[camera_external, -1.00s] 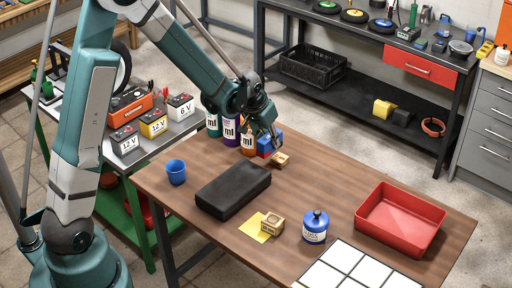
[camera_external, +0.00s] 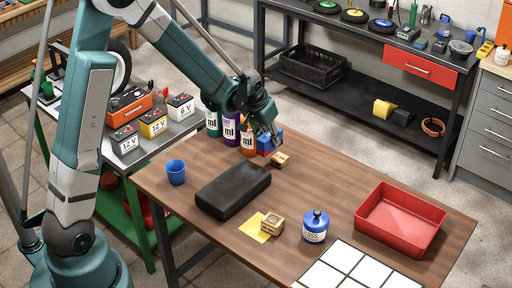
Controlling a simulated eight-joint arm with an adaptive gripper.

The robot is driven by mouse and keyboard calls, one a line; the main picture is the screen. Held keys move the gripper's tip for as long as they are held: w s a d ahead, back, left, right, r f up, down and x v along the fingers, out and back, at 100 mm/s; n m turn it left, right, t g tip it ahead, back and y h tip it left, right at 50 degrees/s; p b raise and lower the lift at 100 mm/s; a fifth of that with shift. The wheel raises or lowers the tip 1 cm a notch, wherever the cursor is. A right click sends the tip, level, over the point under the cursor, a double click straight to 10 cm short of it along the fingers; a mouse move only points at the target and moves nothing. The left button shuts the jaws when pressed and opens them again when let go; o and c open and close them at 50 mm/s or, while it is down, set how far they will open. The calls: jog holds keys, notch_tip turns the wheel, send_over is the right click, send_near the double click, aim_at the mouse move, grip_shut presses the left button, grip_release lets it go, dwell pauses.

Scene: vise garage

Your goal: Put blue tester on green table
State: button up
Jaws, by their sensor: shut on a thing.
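The blue block-shaped thing (camera_external: 264,151), seemingly the blue tester, is at the far edge of the brown wooden table, with a little red low on its left side. My gripper (camera_external: 273,140) is at this blue thing, pointing down, and is shut on it. The fingers hide part of it, and I cannot tell whether it touches the table top. The green table (camera_external: 133,216) stands at the left, with a green frame and a grey top.
Several bottles (camera_external: 231,130) stand left of my gripper. A small wooden block (camera_external: 280,160) lies close by.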

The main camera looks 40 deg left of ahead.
aim_at(268, 133)
notch_tip(268, 133, up, 17)
jog(key=s+a+n+y+b, duration=0.25)
jog(key=a+n, duration=0.45)
jog(key=a, duration=3.3)
jog(key=s+a+n+g+y+b, duration=0.1)
jog(key=s+a+n, duration=0.1)
jog(key=s+a, duration=0.7)
jog(key=s+a+n+g, duration=0.15)
jog(key=s+a, duration=0.45)
jog(key=a, duration=0.7)
jog(key=s+a+n+y+b, duration=0.1)
jog(key=s+a+n, duration=0.2)
jog(key=s+a, duration=0.6)
notch_tip(268, 133, down, 26)
jog(key=w+a, duration=0.1)
jog(key=a, duration=0.1)
jog(key=shift+w+a+r, duration=0.2)
jog(key=shift+w+a, duration=0.05)
jog(key=shift+f, duration=0.15)
jog(key=shift+f+b, duration=1.35)
jog(key=shift+f, duration=1.9)
